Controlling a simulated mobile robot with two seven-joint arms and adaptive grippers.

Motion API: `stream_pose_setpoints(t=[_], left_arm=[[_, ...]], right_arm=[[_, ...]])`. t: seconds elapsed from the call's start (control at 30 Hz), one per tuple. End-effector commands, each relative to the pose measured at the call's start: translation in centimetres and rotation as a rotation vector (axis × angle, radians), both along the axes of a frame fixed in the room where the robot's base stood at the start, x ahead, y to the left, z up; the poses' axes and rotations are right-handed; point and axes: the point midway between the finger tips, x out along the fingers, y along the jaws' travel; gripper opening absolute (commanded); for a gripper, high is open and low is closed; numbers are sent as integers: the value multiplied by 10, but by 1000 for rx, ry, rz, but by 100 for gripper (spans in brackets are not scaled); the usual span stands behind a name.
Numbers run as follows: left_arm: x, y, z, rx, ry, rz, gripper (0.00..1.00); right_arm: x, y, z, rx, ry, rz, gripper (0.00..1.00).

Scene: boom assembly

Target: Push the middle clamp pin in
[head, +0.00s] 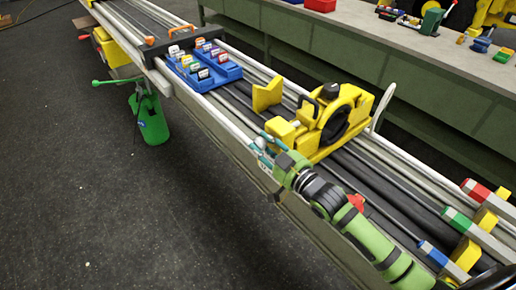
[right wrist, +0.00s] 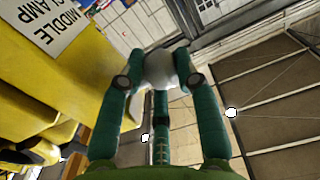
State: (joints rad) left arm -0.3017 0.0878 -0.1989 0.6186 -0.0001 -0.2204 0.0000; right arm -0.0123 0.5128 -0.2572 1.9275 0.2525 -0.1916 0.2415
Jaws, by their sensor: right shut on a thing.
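The yellow middle clamp (head: 310,137) stands on the long rails and holds a large dark ring. In the right wrist view its yellow body (right wrist: 65,105) fills the left side, with a sign (right wrist: 50,27) reading "MIDDLE CLAMP". My right gripper (head: 263,147) is at the clamp's near side, low beside its front end. In the right wrist view its teal fingers (right wrist: 159,72) are shut on a pale rounded knob, the pin's head (right wrist: 160,67). How deep the pin sits is hidden. My left gripper is not in view.
A blue tray (head: 226,72) with coloured labelled blocks and a yellow V-shaped block (head: 267,95) lie farther along the rails. Red (head: 475,189), green (head: 459,221) and blue (head: 433,254) tipped bars stand lower right. A green container (head: 150,119) hangs at left. The floor at left is clear.

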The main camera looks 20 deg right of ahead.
Motion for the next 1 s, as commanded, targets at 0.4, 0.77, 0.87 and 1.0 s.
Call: stream_pose_setpoints(t=[0.4,0.77,0.87,1.0], left_arm=[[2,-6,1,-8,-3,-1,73],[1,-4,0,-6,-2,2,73],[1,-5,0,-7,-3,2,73],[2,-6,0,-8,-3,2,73]], right_arm=[[3,-4,10,5,-23,-2,53],[-4,-4,4,5,-10,-1,53],[-15,-9,3,4,-9,-1,53],[-40,-18,3,4,-7,-1,53]])
